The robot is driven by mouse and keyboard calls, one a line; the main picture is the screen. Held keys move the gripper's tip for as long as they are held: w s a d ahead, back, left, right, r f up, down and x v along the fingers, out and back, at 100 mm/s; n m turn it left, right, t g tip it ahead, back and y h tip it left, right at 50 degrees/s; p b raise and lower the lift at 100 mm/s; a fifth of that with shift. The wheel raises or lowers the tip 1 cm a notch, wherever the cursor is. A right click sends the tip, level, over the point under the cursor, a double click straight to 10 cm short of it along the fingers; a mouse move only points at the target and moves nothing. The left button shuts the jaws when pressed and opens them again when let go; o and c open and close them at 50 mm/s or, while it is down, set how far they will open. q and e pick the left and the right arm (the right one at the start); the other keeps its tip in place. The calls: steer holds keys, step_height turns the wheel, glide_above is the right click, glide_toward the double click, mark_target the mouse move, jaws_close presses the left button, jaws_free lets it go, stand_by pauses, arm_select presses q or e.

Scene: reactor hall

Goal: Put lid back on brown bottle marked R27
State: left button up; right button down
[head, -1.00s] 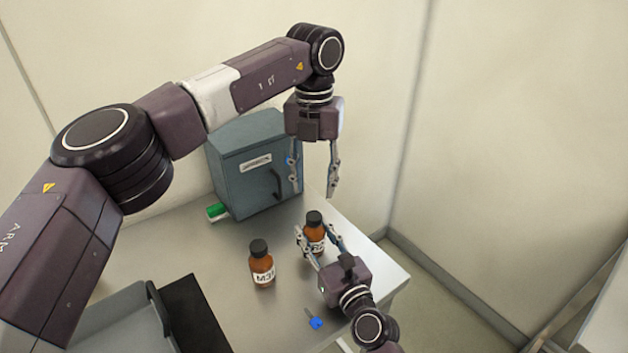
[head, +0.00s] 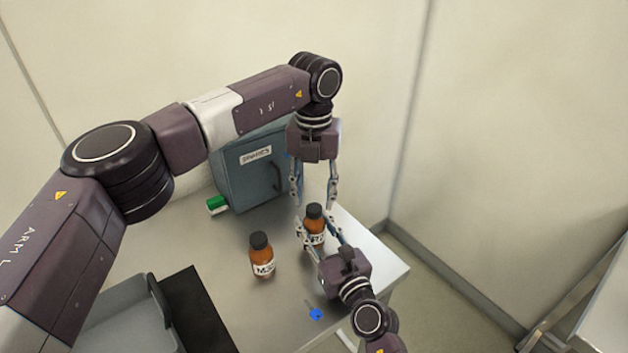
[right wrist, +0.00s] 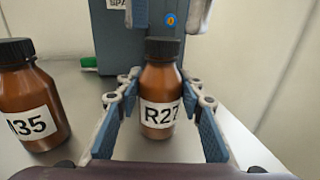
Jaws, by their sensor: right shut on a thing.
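My right gripper (head: 315,236) is shut on the bottle's body, one finger on each side, as the right wrist view also shows (right wrist: 160,125). My left gripper (head: 315,203) points down over the bottle with fingers apart. Its fingertips show at the top of the right wrist view (right wrist: 168,18), above and to either side of the lid, with a gap between them.
A second brown bottle (head: 262,258) with a black lid stands left of R27; its label ends in 35 in the right wrist view. A grey-blue cabinet (head: 236,170) stands behind, a green-and-white item (head: 217,204) beside it. A blue-tagged item (head: 315,313), grey tray (head: 110,318) and black mat (head: 200,310) lie nearer.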

arm_select(q)
steer(key=shift+f, duration=1.05)
jaws_close()
steer(key=m, duration=1.1)
steer(key=shift+m, duration=0.3)
steer(key=shift+o, duration=0.3)
jaws_free()
